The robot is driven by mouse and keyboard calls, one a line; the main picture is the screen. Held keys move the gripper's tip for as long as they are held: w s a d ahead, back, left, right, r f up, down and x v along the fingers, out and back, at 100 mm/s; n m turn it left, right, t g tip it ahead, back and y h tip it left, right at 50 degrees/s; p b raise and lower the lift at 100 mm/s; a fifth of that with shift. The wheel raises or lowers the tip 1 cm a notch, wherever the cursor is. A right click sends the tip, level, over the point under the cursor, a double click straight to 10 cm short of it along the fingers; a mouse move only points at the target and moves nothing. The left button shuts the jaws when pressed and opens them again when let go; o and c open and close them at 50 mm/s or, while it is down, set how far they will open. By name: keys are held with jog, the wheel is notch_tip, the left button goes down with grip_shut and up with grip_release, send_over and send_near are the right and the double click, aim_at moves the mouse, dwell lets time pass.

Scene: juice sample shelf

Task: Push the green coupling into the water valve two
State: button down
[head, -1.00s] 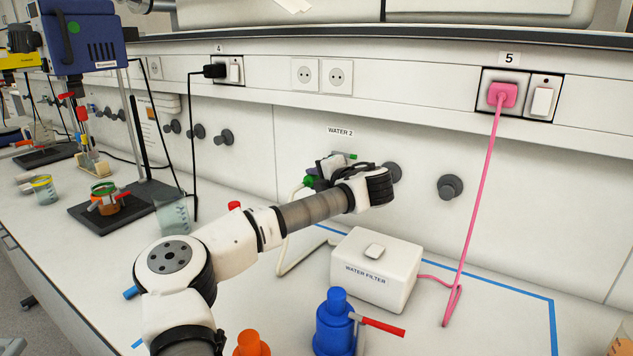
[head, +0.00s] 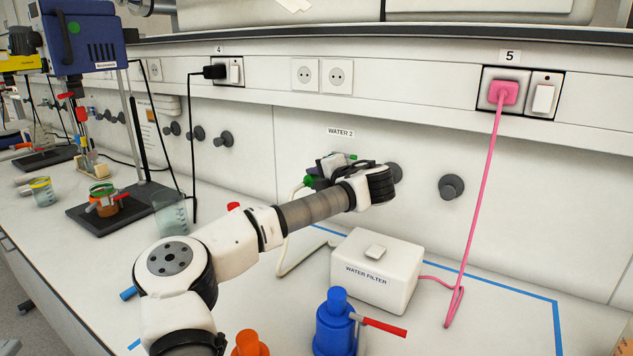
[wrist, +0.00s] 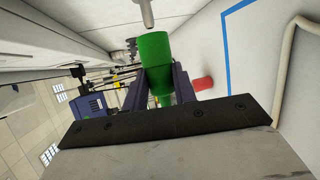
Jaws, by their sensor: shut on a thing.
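My gripper (wrist: 157,88) is shut on the green coupling (wrist: 154,52), which sits between its two dark fingers in the wrist view. In the head view the gripper (head: 325,174) is near the wall below the WATER 2 label (head: 341,132), and a bit of the green coupling (head: 309,181) shows at its left. A grey metal nozzle (wrist: 147,12) lies just beyond the coupling's open end in the wrist view, roughly in line with it. I cannot tell whether they touch. My gripper and wrist hide most of the valve area in the head view.
A white water filter box (head: 376,270) stands on the bench, with a pale hose (head: 285,262) beside it. A blue bottle (head: 335,325) with a red handle is in front. A pink cable (head: 480,180) hangs from socket 5.

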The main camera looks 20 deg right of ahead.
jog(key=shift+w+d, duration=0.65)
jog(key=shift+d, duration=0.25)
jog(key=shift+b, duration=0.95)
jog(key=shift+w+d, duration=0.45)
jog(key=shift+d, duration=0.05)
dwell(0.4)
jog(key=c, duration=1.1)
grip_release()
jog(key=shift+o, duration=0.2)
